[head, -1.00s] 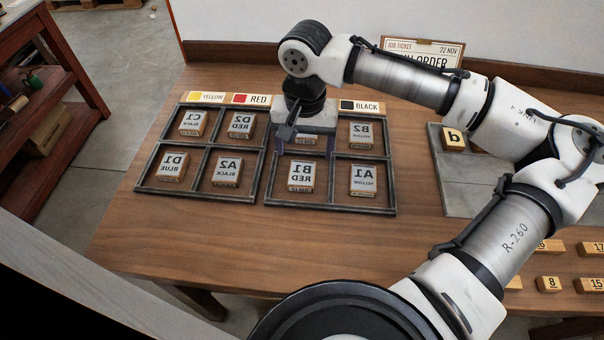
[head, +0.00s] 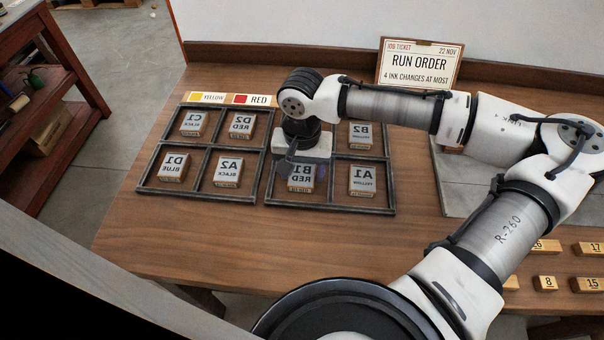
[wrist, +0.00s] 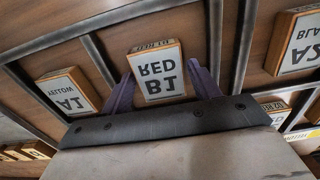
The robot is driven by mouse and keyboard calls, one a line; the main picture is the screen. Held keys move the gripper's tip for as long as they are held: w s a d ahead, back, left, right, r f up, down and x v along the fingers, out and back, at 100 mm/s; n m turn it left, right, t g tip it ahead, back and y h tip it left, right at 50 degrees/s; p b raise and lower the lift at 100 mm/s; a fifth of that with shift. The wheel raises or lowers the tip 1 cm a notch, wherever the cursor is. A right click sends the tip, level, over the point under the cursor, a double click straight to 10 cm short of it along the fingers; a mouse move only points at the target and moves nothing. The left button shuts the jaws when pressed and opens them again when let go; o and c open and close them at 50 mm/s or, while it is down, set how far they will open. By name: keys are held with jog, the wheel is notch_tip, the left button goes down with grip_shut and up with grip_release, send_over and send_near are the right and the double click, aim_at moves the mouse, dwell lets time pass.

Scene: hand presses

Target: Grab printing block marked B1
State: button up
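The printing block marked B1 RED (head: 300,180) lies in the front left compartment of the right tray (head: 330,209), its lettering mirrored in the head view. In the wrist view the B1 block (wrist: 158,75) sits between the two purple fingers. My gripper (wrist: 163,85) is open, with a finger on each side of the block and gaps visible beside it. In the head view my gripper (head: 300,165) is over the block and partly covers its far side. Whether the fingers are down at block height is hard to tell.
Block A1 (head: 363,181) lies in the compartment to the right, B2 (head: 361,135) behind it. The left tray (head: 200,198) holds C1, D2, D1 and A2, with A2 (head: 228,172) nearest. Tray dividers run close around the B1 block. The table front (head: 200,240) is clear.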

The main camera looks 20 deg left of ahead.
jog(key=c, duration=0.7)
